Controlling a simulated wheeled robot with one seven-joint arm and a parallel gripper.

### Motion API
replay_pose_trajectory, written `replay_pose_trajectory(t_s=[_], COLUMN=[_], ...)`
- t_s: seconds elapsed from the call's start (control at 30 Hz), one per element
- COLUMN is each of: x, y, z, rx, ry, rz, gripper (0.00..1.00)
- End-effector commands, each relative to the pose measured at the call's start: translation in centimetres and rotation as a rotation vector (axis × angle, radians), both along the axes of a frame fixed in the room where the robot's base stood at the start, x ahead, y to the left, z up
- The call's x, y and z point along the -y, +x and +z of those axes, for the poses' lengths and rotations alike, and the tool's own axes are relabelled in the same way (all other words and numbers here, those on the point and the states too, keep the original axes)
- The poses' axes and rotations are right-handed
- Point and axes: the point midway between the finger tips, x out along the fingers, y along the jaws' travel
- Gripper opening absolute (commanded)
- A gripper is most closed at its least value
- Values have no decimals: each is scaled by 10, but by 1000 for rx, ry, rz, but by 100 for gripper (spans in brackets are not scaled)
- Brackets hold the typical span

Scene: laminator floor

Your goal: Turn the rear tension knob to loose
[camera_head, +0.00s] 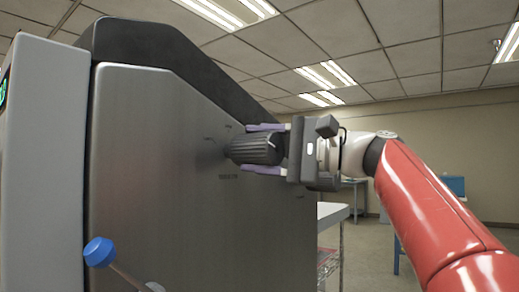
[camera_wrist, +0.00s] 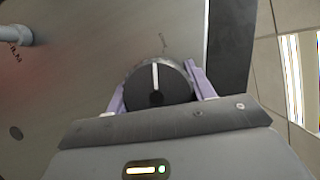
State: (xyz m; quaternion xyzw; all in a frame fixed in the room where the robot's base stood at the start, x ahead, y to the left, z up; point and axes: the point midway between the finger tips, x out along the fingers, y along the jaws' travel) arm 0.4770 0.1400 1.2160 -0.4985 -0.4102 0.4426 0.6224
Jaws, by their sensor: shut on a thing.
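The rear tension knob (camera_head: 253,149) is a dark ribbed cylinder that stands out from the grey metal side panel of the laminator (camera_head: 150,180). My gripper (camera_head: 264,148) is shut on it, with one purple finger above and one below in the head view. In the wrist view the knob (camera_wrist: 157,86) shows its dark round face with a white pointer line, and the gripper (camera_wrist: 157,92) has a finger on either side of it. Small lettering is printed on the panel around the knob, too small to read. The knob's base is partly hidden.
A blue-tipped lever (camera_head: 99,252) sticks out low on the laminator's side. A white table (camera_head: 331,213) stands behind the machine, with a blue item (camera_head: 454,186) farther right. Open floor lies to the right of the table. A pale round post (camera_wrist: 18,35) shows in the wrist view.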

Motion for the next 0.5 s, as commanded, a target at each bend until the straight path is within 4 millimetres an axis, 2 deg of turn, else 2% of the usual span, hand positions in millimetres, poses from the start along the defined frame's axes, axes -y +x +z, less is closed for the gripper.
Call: replay_pose_trajectory(t_s=[0.03, 0.07, 0.2, 0.5], x=[0, 0, 0, 1], y=[0, 0, 0, 0], z=[-1, -2, -1, -1], rx=[1, 1, 0, 0], ry=[-4, -4, -3, -1], rz=[2, 2, 1, 0], gripper=[31, 56, 74, 75])
